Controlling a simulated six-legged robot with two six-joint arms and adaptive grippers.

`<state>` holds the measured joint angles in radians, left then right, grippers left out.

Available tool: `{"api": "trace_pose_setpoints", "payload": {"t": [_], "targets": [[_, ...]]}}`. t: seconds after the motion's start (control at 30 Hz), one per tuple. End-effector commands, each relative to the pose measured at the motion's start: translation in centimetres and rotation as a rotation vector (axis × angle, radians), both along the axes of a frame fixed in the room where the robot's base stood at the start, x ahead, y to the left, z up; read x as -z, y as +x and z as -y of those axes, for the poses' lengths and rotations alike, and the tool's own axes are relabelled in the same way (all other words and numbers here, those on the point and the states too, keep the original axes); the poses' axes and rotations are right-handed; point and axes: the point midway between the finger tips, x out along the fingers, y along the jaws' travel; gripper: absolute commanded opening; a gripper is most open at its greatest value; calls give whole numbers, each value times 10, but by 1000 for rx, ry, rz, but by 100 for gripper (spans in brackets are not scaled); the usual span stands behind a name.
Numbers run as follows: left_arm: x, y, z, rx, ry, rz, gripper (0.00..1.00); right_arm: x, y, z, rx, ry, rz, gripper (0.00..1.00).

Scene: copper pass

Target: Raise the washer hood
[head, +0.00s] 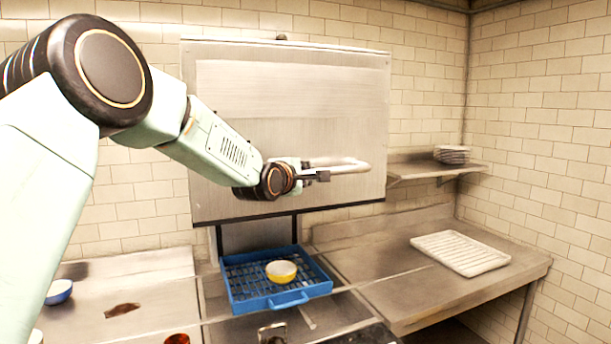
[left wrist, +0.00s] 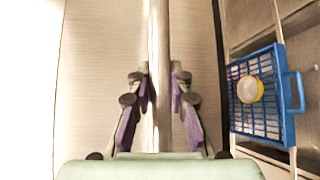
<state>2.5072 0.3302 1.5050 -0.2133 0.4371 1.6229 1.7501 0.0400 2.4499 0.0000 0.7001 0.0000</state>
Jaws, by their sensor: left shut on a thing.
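The washer hood (head: 290,105) is a large steel box against the tiled wall. Its lower edge is well above the blue rack (head: 236,295), with an open gap between them. A bar handle (head: 345,164) runs across the lower front of the hood. My left gripper (head: 318,175) is shut on this handle. In the left wrist view, the handle (left wrist: 159,40) runs between the purple-padded fingers of the gripper (left wrist: 160,90). The rack holds a yellow bowl (head: 281,272), also visible in the left wrist view (left wrist: 250,89). My right gripper is not seen.
A steel counter on the right bears a white ribbed tray (head: 460,252). A wall shelf (head: 425,168) above holds stacked plates (head: 452,154). A blue bowl (head: 58,291) stands on the left counter (head: 150,285), near a brown stain.

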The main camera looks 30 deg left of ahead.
Motion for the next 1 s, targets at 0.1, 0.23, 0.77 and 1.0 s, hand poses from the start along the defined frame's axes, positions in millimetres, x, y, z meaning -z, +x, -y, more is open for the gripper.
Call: {"api": "trace_pose_setpoints", "payload": {"t": [0.1,0.23,0.77,1.0], "targets": [[-1,-1,0,-1,-1,3,24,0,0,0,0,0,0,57],[0,-2,0,0,-1,2,35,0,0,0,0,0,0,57],[-1,-11,0,-1,-3,0,43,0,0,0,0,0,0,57],[-6,-46,2,-1,-6,0,43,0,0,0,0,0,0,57]]}}
